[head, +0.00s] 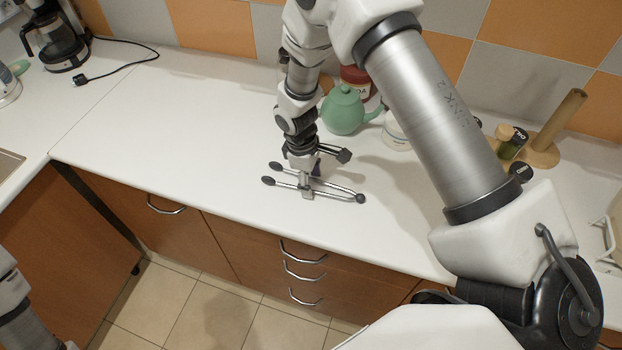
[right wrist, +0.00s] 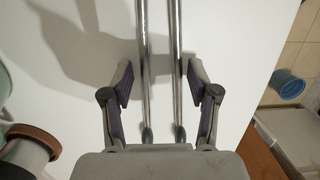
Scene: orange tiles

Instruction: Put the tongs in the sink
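The metal tongs (head: 335,188) lie on the white counter, with two dark ends to the left and the joined end to the right. In the right wrist view, two thin bars of the tongs (right wrist: 178,60) run between my fingers. My right gripper (head: 325,173) is over the tongs, close to the counter. It is open, with one finger on each side of the bars and gaps between; the right wrist view shows this gripper (right wrist: 160,85) too. What looks like the metal edge of the sink (head: 14,160) shows at the far left. My left gripper is out of view.
A green teapot (head: 343,110) and a red jar (head: 355,80) stand behind my right gripper. A wooden holder (head: 555,130) and small jars (head: 512,145) stand further right. A coffee maker (head: 55,42) with a black cord is at back left. The counter left of the tongs is clear.

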